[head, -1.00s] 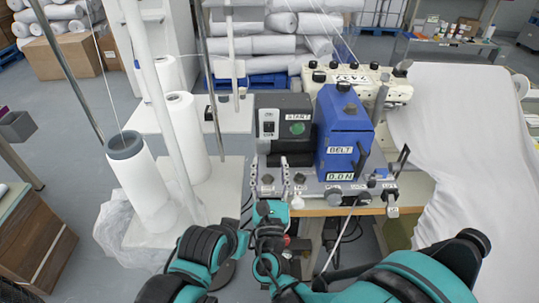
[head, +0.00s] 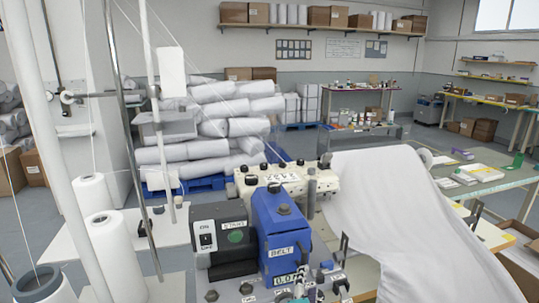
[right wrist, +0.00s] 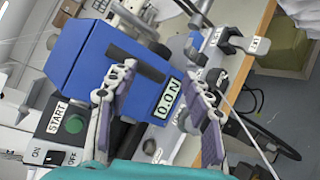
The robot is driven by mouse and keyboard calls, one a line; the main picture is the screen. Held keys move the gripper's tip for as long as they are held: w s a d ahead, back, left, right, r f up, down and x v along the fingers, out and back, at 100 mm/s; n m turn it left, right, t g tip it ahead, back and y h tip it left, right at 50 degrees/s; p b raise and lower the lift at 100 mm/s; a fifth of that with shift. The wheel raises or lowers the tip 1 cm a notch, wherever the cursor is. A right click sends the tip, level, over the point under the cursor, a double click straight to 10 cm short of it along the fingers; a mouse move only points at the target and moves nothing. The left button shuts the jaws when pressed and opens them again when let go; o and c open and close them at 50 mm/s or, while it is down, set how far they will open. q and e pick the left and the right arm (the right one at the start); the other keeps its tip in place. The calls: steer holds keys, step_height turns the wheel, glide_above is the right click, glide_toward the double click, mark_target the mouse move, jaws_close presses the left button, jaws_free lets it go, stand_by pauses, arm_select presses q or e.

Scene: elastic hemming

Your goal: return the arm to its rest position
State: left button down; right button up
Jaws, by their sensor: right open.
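My right gripper (right wrist: 160,78) shows in the right wrist view with its two grey and purple fingers spread and nothing between them. In that view it is in front of the blue belt unit (right wrist: 100,75) with the "0.0N" display. In the head view only a small part of the right gripper (head: 300,282) shows at the bottom edge, in front of the machine. The blue belt unit also stands in the head view (head: 278,225). My left gripper is in neither current view.
A black start box (head: 222,238) sits left of the belt unit. White cloth (head: 400,215) drapes over the table at the right. White thread cones (head: 110,250) and metal poles stand at the left. Fabric rolls (head: 215,130) are piled behind. Floor shows beyond the machine.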

steer(key=s+d+f+m+g, duration=0.6)
steer(key=s+d+m, duration=0.35)
steer(key=m, duration=0.25)
steer(key=s+a+f+m+g+y, duration=0.1)
steer(key=s+f+m+g+y, duration=0.1)
steer(key=s+m, duration=0.6)
steer(key=shift+s+y, duration=0.15)
steer(key=shift+y, duration=0.65)
